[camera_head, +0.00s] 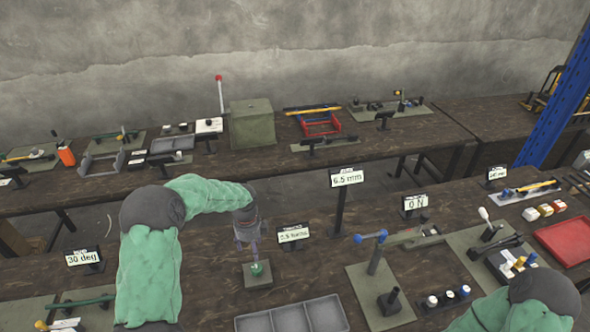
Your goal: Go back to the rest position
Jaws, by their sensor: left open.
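My left arm comes in from the left in a green sleeve with grey joints. My left gripper (249,254) points down over the front bench and is open. A small green knob (257,269) on a square grey-green base (258,281) is right below its fingertips. I cannot tell whether the fingers touch the knob. A part of my right arm shows in the bottom right corner, and its gripper is out of the picture.
The "2.5 turns" sign (293,234) stands close right of the gripper. A tall "6.5 mm" sign (347,177) and a blue-handled press (375,250) are farther right. A grey divided tray (305,318) lies in front. A green box (251,125) stands on the back bench.

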